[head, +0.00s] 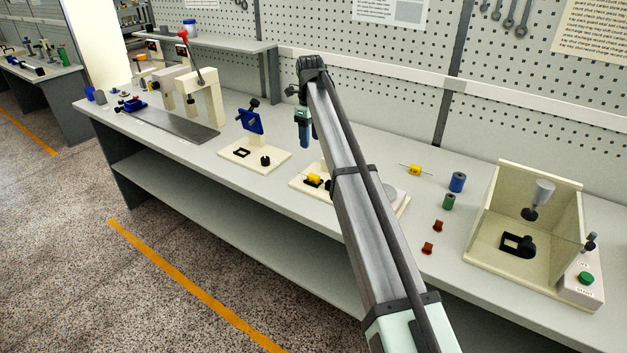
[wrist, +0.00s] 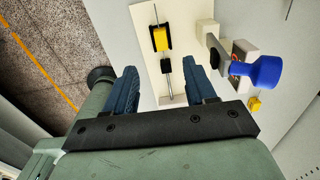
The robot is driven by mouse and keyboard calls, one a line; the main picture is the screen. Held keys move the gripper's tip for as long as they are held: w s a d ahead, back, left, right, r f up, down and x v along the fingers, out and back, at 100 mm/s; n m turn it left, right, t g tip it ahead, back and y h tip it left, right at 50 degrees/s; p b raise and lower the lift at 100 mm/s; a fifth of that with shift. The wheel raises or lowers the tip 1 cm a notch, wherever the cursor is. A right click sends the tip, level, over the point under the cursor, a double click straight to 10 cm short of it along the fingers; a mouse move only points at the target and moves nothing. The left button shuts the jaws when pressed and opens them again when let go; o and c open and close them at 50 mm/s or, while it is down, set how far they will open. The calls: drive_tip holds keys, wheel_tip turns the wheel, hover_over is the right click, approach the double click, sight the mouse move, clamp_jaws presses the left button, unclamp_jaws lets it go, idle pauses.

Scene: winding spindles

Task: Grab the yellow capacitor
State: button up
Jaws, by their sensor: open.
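One yellow cylinder with thin wire leads, like a capacitor (head: 414,169), lies on the bench to the right of my arm. A second yellow part (head: 314,179) sits in a black cradle on a cream fixture plate (head: 299,184), partly hidden by my arm. In the wrist view, a yellow part with leads (wrist: 160,39) lies in the black cradle, ahead of my fingers. A small yellow piece (wrist: 254,104) shows at the right there. My gripper (head: 304,132) is open and empty above the bench, its blue fingers pointing down; they also show in the wrist view (wrist: 157,88).
Blue (head: 457,182) and green (head: 449,201) cylinders and two red-brown parts (head: 438,226) stand right of my arm. A clear-walled box fixture (head: 528,222) is at the far right. A cream plate with a blue clamp (head: 252,122) is to the left. A blue knob (wrist: 258,72) is near my right finger.

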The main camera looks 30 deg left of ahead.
sight(310, 174)
wheel_tip(310, 174, down, 14)
drive_tip(key=shift+r, duration=0.2)
idle(0.5)
clamp_jaws()
idle(0.5)
